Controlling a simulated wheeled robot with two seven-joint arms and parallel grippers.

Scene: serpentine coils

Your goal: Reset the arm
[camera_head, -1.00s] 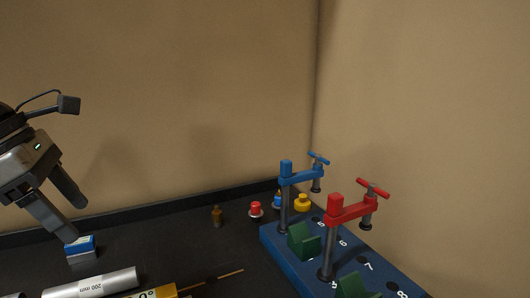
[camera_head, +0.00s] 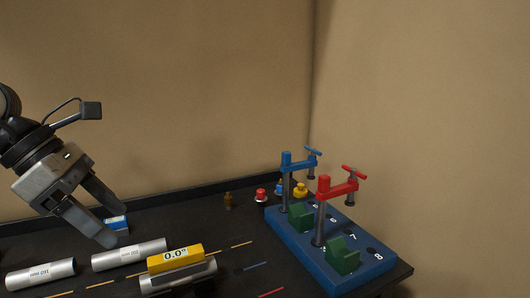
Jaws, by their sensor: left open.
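My left gripper (camera_head: 114,226) comes in from the left with its two dark fingers spread apart. My right gripper is not in view.
A blue fixture (camera_head: 318,262) with a blue clamp (camera_head: 300,163) and a red clamp (camera_head: 338,190) stands right.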

